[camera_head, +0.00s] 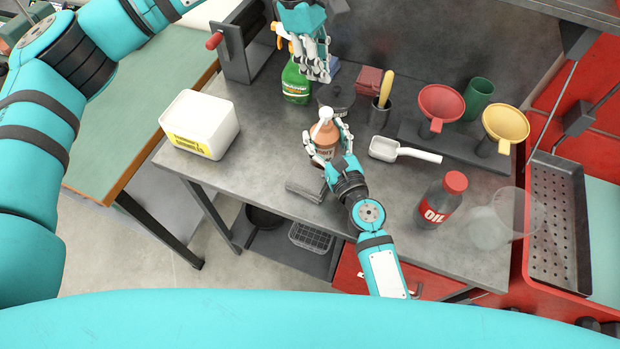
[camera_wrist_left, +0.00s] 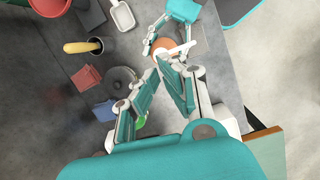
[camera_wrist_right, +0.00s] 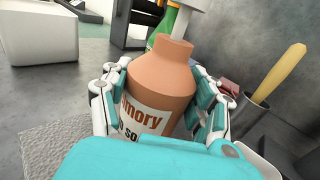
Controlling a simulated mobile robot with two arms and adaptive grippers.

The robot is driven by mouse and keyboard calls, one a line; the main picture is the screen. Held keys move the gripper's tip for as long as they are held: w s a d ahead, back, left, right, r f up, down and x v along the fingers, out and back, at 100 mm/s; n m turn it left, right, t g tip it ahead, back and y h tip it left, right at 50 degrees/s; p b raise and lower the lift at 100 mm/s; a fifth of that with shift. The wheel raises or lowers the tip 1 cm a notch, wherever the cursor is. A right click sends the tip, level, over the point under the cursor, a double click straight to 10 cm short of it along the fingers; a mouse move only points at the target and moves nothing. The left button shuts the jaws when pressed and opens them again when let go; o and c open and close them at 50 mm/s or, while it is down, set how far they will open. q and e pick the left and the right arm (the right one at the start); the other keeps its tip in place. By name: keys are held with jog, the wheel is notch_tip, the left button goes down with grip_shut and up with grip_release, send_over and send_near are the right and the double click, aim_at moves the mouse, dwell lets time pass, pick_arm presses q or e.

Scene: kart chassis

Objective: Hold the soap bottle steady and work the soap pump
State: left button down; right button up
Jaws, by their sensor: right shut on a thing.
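The soap bottle (camera_head: 322,130) is orange-brown with a white pump (camera_head: 324,114) on top and stands upright on the grey bench. My right gripper (camera_head: 326,146) is shut around its body. In the right wrist view the bottle (camera_wrist_right: 160,85) sits between both fingers, its label partly covered; the pump's top is cut off. My left gripper (camera_head: 325,77) is above and behind the bottle, apart from the pump, its fingertips drawn together and empty. In the left wrist view the fingers (camera_wrist_left: 158,72) partly hide the bottle (camera_wrist_left: 163,45) and pump.
A green spray bottle (camera_head: 296,82) and a dark can (camera_head: 335,98) stand behind the bottle. A white tub (camera_head: 200,122) is left, a white scoop (camera_head: 405,151) right. An oil bottle (camera_head: 442,200) stands front right, near funnels (camera_head: 441,102). A grey cloth (camera_wrist_right: 58,148) lies by the bottle.

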aim_at(327, 110)
jog(key=shift+d, duration=0.1)
pick_arm(q)
jog(key=shift+d+f+m+t+y, duration=0.1)
jog(key=shift+d+f+m+y, duration=0.3)
jog(key=shift+f+m, duration=0.5)
jog(key=shift+d+f+m+t+y, duration=0.15)
jog(key=shift+f+m+y, duration=0.35)
jog(key=shift+f, duration=0.7)
jog(key=shift+d+f+m+t+y, duration=0.1)
jog(key=shift+d+f+m+y, duration=0.3)
jog(key=shift+f+m, duration=0.5)
jog(key=shift+f, duration=0.2)
jog(key=shift+f, duration=1.8)
jog(key=shift+r, duration=1.8)
